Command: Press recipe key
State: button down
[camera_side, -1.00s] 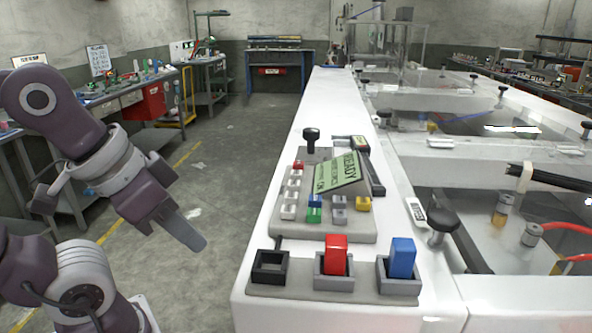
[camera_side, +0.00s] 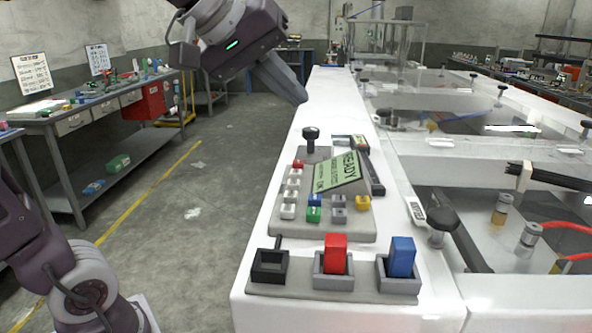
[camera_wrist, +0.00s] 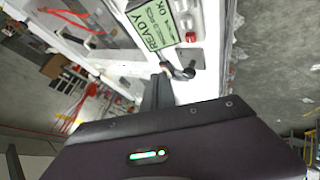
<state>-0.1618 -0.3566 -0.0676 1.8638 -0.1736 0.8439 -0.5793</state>
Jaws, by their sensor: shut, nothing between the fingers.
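A grey control panel (camera_side: 330,228) sits on the white machine top. It carries a tilted green display (camera_side: 340,173) reading READY, a small red key (camera_side: 298,164), several white keys (camera_side: 290,197), a blue key (camera_side: 315,201), a green key (camera_side: 313,215), grey keys (camera_side: 339,210) and a yellow key (camera_side: 362,203). Key labels are too small to read, so I cannot tell which is the recipe key. My gripper (camera_side: 303,98) is shut and empty, above and behind the panel, touching nothing. The wrist view shows its fingers (camera_wrist: 158,88) near the display (camera_wrist: 157,22).
A black knob (camera_side: 311,135) stands behind the keys; it also shows in the wrist view (camera_wrist: 183,71). In front are a black holder (camera_side: 270,266), a red rocker (camera_side: 336,254) and a blue rocker (camera_side: 402,257). A black clamp handle (camera_side: 440,217) stands to the right.

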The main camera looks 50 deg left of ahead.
aim_at(291, 173)
jog(key=shift+f, duration=4.45)
jog(key=shift+f, duration=0.4)
jog(key=shift+f, duration=0.45)
jog(key=shift+r, duration=0.85)
jog(key=shift+r, duration=0.1)
jog(key=shift+r, duration=2.4)
